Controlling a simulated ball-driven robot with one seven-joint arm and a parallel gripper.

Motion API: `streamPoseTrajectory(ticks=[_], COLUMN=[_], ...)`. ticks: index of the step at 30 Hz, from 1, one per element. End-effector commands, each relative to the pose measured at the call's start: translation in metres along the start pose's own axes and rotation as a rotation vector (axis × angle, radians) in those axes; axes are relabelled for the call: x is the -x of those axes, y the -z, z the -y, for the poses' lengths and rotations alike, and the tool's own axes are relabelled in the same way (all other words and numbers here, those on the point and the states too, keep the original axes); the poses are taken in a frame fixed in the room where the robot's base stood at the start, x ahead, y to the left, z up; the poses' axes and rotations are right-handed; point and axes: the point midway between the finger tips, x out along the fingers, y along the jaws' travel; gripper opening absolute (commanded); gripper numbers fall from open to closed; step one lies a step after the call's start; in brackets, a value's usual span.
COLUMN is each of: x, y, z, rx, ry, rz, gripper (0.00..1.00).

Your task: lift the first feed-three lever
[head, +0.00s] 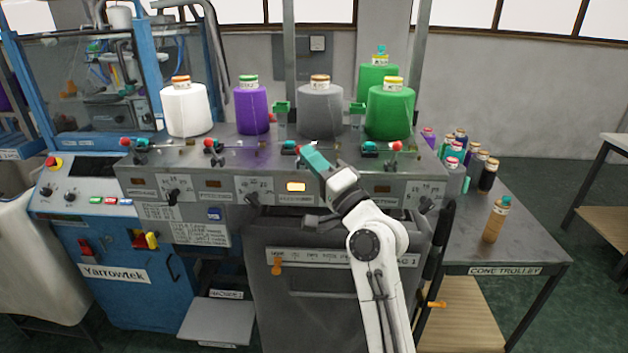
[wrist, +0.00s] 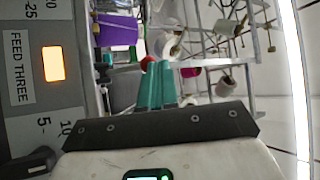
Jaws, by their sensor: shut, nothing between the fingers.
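The feed-three lever's red knob (head: 298,150) shows at my fingertips, above the lit amber lamp (head: 296,186). In the wrist view the red knob (wrist: 147,62) shows just past my fingertips, partly hidden by them. I cannot tell whether they touch it. The FEED THREE label (wrist: 17,69) is beside the amber lamp (wrist: 53,63). My gripper (head: 305,150) has teal fingers and reaches up over the front edge of the feed panel. It also shows in the wrist view (wrist: 155,66), its fingers together and empty. The rest of the lever is hidden.
Similar red-knobbed levers stand at left (head: 125,142), left of centre (head: 208,145) and right (head: 397,147). A white cone (head: 186,110), purple cone (head: 251,112), grey cone (head: 320,112) and green cone (head: 390,112) stand behind. A cone trolley (head: 530,235) is at right.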

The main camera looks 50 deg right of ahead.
Motion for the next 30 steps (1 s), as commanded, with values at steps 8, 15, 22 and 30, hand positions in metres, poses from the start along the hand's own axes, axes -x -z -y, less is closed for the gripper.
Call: streamPoseTrajectory(ticks=[8,15,22,30], x=[-0.016,-0.025,-0.026,-0.025], y=[0.013,0.02,0.02,0.021], z=[0.007,0.01,0.009,0.009], rx=[-0.001,0.0,-0.001,0.0], ry=[0.0,0.0,-0.001,0.0], rz=[-0.001,0.0,0.001,0.0], gripper=[0.0,0.0,0.0,0.0])
